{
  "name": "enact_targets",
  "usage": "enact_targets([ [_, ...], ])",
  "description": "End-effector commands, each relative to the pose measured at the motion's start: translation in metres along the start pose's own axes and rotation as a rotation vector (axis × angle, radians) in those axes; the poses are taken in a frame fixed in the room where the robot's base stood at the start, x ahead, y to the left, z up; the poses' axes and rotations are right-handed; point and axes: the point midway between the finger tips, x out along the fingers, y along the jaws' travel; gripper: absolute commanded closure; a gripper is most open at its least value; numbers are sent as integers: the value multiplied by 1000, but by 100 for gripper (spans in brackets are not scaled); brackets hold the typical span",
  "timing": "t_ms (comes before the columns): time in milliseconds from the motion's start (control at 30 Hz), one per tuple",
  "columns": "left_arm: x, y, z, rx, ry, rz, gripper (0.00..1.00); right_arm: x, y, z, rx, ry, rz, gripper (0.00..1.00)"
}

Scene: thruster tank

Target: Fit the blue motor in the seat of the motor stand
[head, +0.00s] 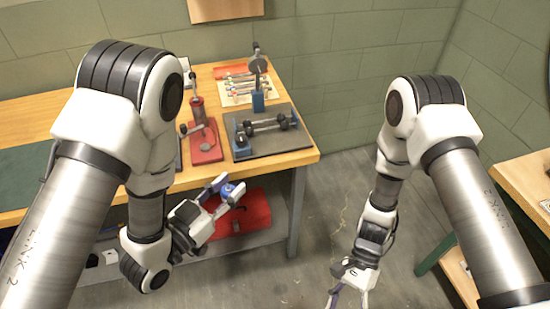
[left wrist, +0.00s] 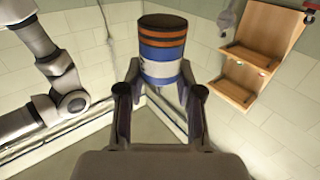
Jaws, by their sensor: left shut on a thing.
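The blue motor (head: 230,190) is held between the fingertips of my left gripper (head: 229,194), out in front of the workbench edge. In the left wrist view the motor (left wrist: 160,62) shows a blue body with a white band, orange-brown stripes and a dark end. The fingers of my left gripper (left wrist: 160,92) are on either side of it. I cannot tell surely which fixture on the bench is the motor stand; a dark grey plate (head: 290,143) there bears a blue block and a dark shaft-like part. My right gripper (head: 349,299) hangs low over the floor, open and empty, its tips near the frame's bottom edge.
On the wooden bench (head: 303,157) stand a red-based fixture (head: 206,153), a blue post (head: 258,101) with a round disc, and a pale sheet with several tools. A red case (head: 255,212) lies on the shelf below. Another table (head: 530,180) is at right; floor between is clear.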

Motion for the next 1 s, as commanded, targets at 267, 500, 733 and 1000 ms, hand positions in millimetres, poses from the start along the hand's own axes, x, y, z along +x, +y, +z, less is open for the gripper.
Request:
enact_targets([
  [267,0,0,0,0,1,0,100,-134,-116,94,41,-396,-200,34],
  [500,0,0,0,0,1,0,100,-251,-167,167,-157,-500,-365,34],
  [733,0,0,0,0,1,0,100,-283,-173,194,-232,-429,-418,34],
  [1000,0,0,0,0,1,0,100,-244,-188,214,-230,-427,-412,34],
])
